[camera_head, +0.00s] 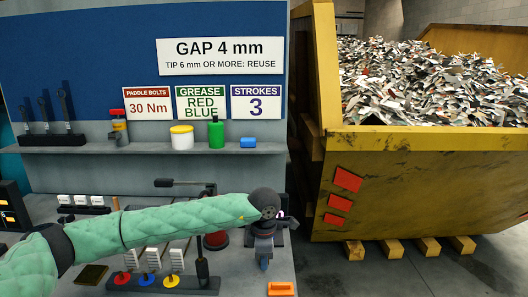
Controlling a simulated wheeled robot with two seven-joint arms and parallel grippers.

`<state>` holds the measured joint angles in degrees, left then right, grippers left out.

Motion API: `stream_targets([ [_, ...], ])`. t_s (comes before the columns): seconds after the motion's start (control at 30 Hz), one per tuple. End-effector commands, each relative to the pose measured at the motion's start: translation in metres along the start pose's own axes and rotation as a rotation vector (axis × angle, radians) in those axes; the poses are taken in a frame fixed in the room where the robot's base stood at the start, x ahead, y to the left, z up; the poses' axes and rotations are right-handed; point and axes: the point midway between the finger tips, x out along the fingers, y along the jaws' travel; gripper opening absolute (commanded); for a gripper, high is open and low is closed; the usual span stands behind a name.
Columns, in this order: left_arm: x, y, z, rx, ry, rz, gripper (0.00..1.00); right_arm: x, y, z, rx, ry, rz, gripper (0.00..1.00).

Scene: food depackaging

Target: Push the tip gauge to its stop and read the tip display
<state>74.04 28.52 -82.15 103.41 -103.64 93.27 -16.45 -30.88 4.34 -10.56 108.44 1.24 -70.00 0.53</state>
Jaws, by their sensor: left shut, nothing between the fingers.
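My left arm, in a green quilted sleeve, reaches across the bench from the left. My left gripper (263,264) points down near the bench's front right; it is shut with nothing between its fingers. A dark device with a small lit spot (281,213) shows just behind the gripper, mostly hidden by it. I cannot tell whether this is the tip gauge or its display, and no reading is legible. A sign (220,52) on the blue back panel reads "GAP 4 mm, TIP 6 mm OR MORE: REUSE". My right gripper is not in view.
A rack with red, blue and yellow discs (146,280) and an orange block (281,289) lie at the front. A shelf (105,149) holds a yellow-lidded tub (181,137) and a green bottle (216,132). A yellow skip (400,185) full of scraps stands right.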

Motion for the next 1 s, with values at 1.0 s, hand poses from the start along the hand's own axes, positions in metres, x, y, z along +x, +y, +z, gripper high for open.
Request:
stream_targets([
  [1.0,0.000,-0.038,0.000,0.000,0.000,-0.001,0.00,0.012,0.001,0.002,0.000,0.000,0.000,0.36],
])
